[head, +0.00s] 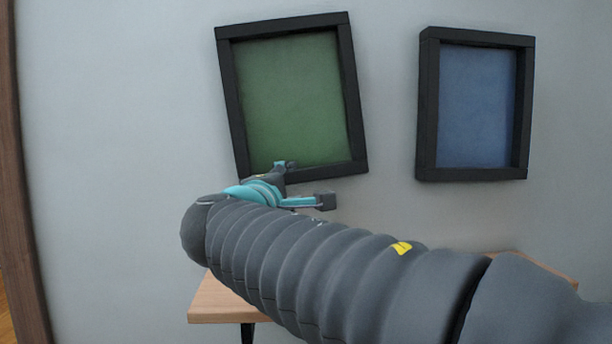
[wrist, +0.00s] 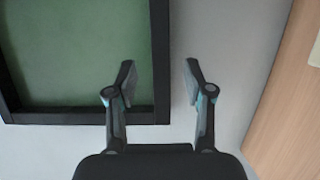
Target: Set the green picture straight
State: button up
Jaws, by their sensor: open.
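The green picture (head: 292,95) hangs on the wall in a thick black frame. In the head view it is tilted, its top leaning to the left and its right bottom corner higher than its left one. My gripper (head: 302,182) is at its lower edge, open, with fingers apart. In the wrist view the green picture (wrist: 75,50) fills the left side. I cannot tell whether a finger touches the frame. My arm hides part of the bottom left of the frame.
A blue picture (head: 477,105) in a black frame hangs to the right, with bare wall between the two. A wooden table (head: 222,303) stands below, partly behind my arm. A brown wooden post (head: 20,190) runs along the left edge.

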aim_at(302, 177)
jog(key=x, duration=0.6)
jog(key=shift+w+d+p, duration=0.15)
jog(key=shift+w+p, duration=0.2)
jog(key=shift+p, duration=0.05)
grip_shut()
